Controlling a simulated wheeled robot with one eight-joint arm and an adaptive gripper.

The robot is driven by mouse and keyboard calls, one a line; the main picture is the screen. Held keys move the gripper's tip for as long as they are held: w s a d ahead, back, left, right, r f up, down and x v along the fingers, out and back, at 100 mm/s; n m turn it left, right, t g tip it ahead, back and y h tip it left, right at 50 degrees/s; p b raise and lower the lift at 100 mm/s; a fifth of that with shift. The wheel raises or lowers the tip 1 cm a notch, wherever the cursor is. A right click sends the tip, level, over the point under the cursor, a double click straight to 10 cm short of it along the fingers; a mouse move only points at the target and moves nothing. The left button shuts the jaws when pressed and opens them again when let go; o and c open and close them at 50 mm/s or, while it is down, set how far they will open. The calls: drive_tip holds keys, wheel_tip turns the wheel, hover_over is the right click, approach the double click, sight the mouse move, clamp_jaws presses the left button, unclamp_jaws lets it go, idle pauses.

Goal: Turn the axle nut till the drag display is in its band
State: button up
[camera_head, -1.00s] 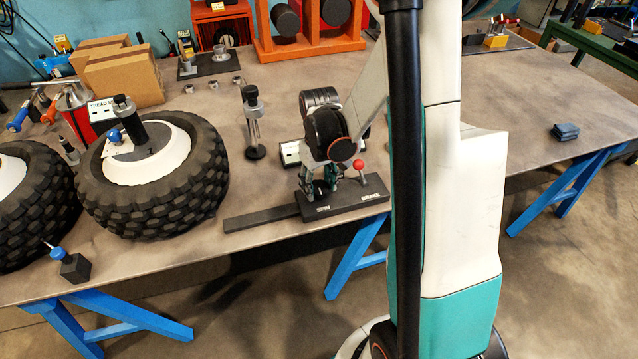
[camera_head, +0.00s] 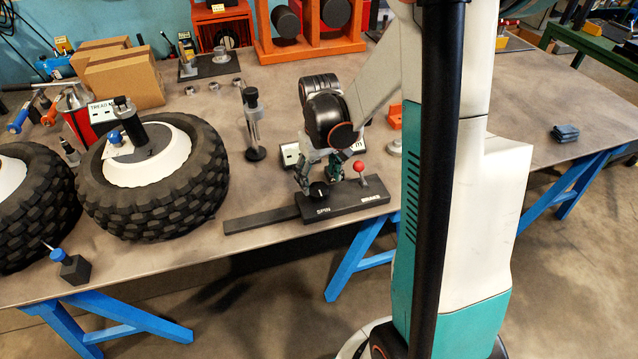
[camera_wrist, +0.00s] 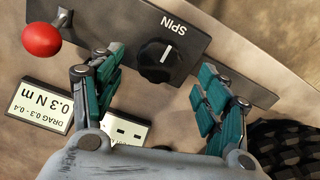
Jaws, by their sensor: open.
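The knob also shows in the head view (camera_head: 319,190) below my gripper. I see no contact between fingers and knob. I cannot pick out the axle nut for certain.
The red BRAKE ball (camera_wrist: 42,39) stands beside the knob on the same dark base (camera_head: 345,204). A second display (camera_wrist: 124,130), showing two dashes, is partly behind my gripper. A wheel (camera_head: 152,175) lies to the left. The table's right side is mostly clear.

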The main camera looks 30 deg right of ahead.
sight(319, 189)
wheel_tip(319, 189, up, 8)
drive_tip(key=shift+r, duration=0.25)
idle(0.4)
